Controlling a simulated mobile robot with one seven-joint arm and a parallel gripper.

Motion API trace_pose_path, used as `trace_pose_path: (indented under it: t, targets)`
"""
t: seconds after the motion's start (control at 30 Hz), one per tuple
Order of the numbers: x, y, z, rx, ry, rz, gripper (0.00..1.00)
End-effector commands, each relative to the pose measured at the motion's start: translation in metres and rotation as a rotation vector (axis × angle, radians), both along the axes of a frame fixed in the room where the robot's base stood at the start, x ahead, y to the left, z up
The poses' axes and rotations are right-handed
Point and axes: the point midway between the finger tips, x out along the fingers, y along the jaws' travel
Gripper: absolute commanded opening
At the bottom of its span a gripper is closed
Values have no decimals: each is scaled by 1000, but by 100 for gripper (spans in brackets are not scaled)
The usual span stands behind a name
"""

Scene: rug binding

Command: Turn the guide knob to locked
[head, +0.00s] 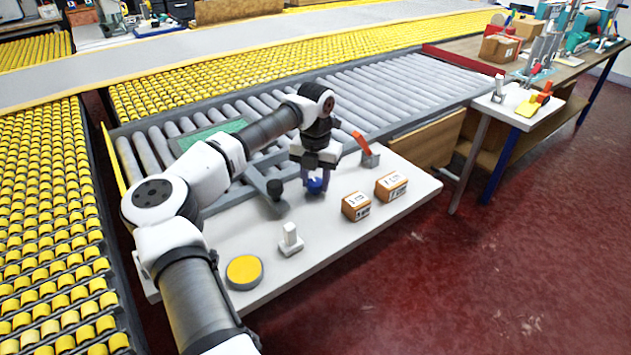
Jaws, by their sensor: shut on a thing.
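A round blue knob (315,187) stands low over the back part of the white table (345,232). My gripper (317,178) points straight down over it and is shut on it, with the fingers at its sides. The fingers partly cover the knob, and no marking of its setting can be read. I take this blue knob for the guide knob. Just left of it, a dark round-topped post (275,190) stands at the end of a grey bar, apart from my gripper.
On the table are two brown boxes (355,206) (391,186), a white upright block (290,240), a yellow disc (244,270) and an orange-handled lever (364,145). Roller conveyors (365,95) lie behind. A side table (517,103) stands at the right. The table's front right is clear.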

Motion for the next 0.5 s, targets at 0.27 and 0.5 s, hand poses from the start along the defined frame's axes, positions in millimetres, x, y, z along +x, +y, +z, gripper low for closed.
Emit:
trace_pose_path:
  t: [0.27, 0.5]
  targets:
    - [0, 1, -1, 2, 0, 263, 14]
    - [0, 1, -1, 2, 0, 471, 14]
